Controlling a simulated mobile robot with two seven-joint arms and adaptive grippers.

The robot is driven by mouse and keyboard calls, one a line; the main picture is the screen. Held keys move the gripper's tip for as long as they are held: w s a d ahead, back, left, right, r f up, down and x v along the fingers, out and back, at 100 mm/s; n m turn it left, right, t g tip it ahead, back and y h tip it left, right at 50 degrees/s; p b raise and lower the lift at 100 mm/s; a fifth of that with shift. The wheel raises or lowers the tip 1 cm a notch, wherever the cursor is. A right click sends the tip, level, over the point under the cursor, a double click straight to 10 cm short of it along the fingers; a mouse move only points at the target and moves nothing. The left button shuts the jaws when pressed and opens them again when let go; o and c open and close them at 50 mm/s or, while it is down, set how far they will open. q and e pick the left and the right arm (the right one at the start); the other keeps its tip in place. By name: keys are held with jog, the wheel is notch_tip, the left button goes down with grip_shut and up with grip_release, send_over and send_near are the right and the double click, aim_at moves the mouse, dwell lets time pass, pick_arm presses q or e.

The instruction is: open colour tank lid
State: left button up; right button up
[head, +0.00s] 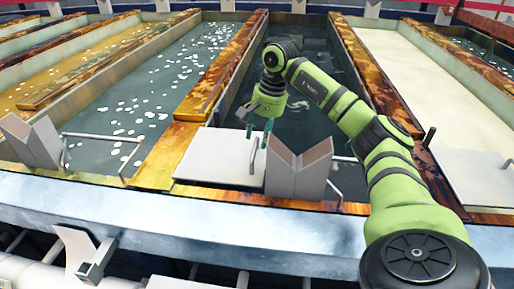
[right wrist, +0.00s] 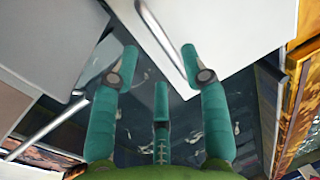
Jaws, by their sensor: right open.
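A flat white lid-like panel (head: 215,155) lies at the near end of the dark tank (head: 312,100), left of a V-notched block. My right gripper (head: 260,148) points down with teal fingers at the panel's right edge, just behind the block. In the right wrist view the gripper (right wrist: 155,75) is open, with nothing seen between its fingers. A white panel (right wrist: 235,25) with a thin bar handle (right wrist: 163,40) lies beyond the fingertips. I cannot tell whether a finger touches it. Dark liquid shows below the fingers. My left gripper is not in view.
The V-notched block (head: 298,172) stands close in front of the gripper. A second one (head: 32,142) is at the left. A bent metal bar (head: 338,178) is right of the nearer block. Rusty dividers (head: 225,65) separate the tanks. A pale rail (head: 180,215) runs along the front.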

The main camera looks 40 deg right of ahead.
aim_at(255, 152)
jog(key=f, duration=0.3)
jog(key=shift+w+a+f+p, duration=0.15)
jog(key=shift+a+f+p, duration=0.05)
jog(key=shift+a+p, duration=0.2)
jog(key=shift+w+f, duration=0.15)
jog(key=shift+f, duration=0.45)
jog(key=shift+c, duration=0.4)
jog(key=shift+r, duration=0.1)
grip_shut()
